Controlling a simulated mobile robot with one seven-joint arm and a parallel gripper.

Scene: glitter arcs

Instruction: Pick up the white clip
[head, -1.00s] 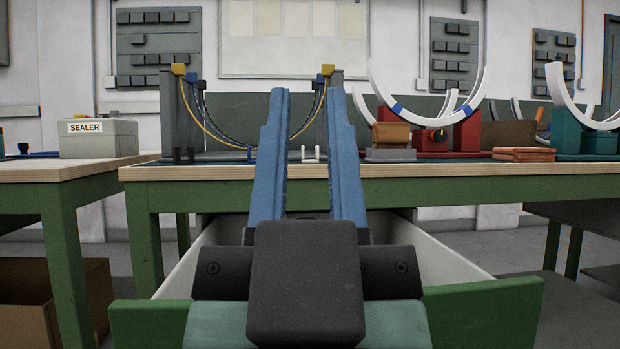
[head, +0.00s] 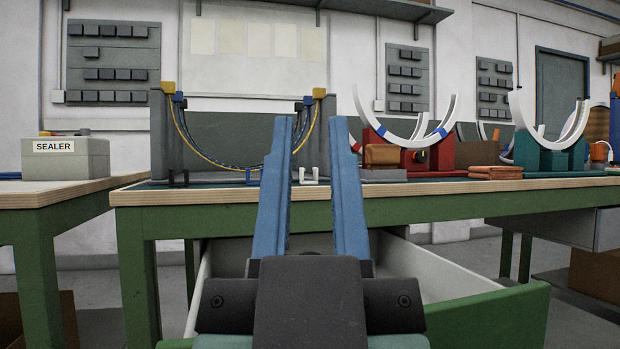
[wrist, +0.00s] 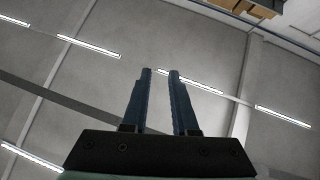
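The white clip (head: 309,175) stands at the front edge of the green-framed workbench (head: 400,201) in the head view. It shows between the two blue fingers of my gripper (head: 312,122), which rise in front of it. My gripper is open, with a gap between the fingertips and nothing held. It is nearer to the camera than the clip and apart from it. In the wrist view my gripper (wrist: 160,72) points up at the ceiling, and the clip is not seen there.
Behind hang yellow and blue cables (head: 190,135). Red and teal stands (head: 548,153) with white arcs are at right. An open drawer (head: 480,318) juts out below the bench.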

